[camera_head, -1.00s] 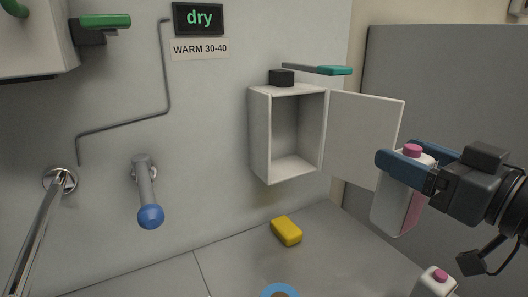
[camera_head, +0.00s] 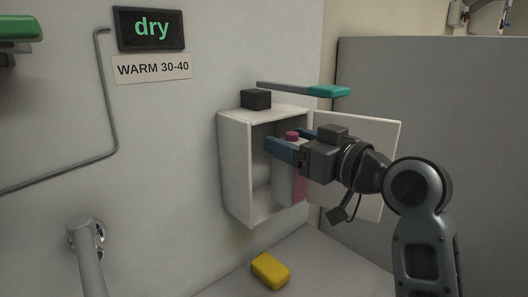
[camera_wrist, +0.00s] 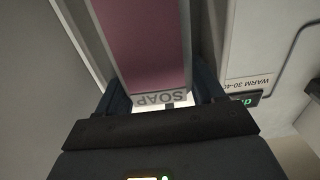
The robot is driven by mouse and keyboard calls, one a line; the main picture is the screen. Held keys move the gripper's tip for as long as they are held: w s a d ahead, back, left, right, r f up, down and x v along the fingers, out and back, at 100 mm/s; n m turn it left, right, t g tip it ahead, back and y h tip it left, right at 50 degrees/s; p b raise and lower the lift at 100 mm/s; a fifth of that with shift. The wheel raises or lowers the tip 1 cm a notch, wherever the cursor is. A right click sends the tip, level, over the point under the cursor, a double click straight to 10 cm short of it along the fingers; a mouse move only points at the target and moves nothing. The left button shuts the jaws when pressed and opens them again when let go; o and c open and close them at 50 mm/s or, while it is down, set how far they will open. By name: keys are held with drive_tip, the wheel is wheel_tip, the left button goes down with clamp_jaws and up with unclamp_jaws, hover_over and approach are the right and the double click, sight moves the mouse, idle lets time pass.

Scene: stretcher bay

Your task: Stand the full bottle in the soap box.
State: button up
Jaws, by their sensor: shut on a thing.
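The soap box (camera_head: 236,165) is an open white cabinet on the wall, with its door (camera_head: 362,150) swung out to the right. My gripper (camera_head: 293,146) is shut on a bottle (camera_head: 291,183) with a pink cap and a pink side, held upright at the box's open front. The bottle's right side is partly hidden by my gripper, and I cannot tell how far inside it is or whether its base touches the box floor. In the wrist view the bottle (camera_wrist: 145,45) shows a pink panel and the word SOAP between my fingers.
A teal-ended lever (camera_head: 328,91) and a black block (camera_head: 256,99) are above the box. A yellow sponge-like block (camera_head: 270,271) lies on the surface below. A sign reading "dry" (camera_head: 150,29) and a pipe are on the wall at left. A grey partition (camera_head: 440,110) stands at right.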

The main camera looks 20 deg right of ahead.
sight(288, 189)
drive_tip(key=w+a+f+b, duration=0.2)
drive_tip(key=w+f+b, duration=0.1)
drive_tip(key=w, duration=0.4)
drive_tip(key=shift+a+f, duration=0.15)
drive_tip(key=shift+f, duration=0.05)
drive_tip(key=shift+f, duration=0.15)
drive_tip(key=o, duration=1.7)
drive_tip(key=shift+c, duration=0.2)
drive_tip(key=v, duration=1.2)
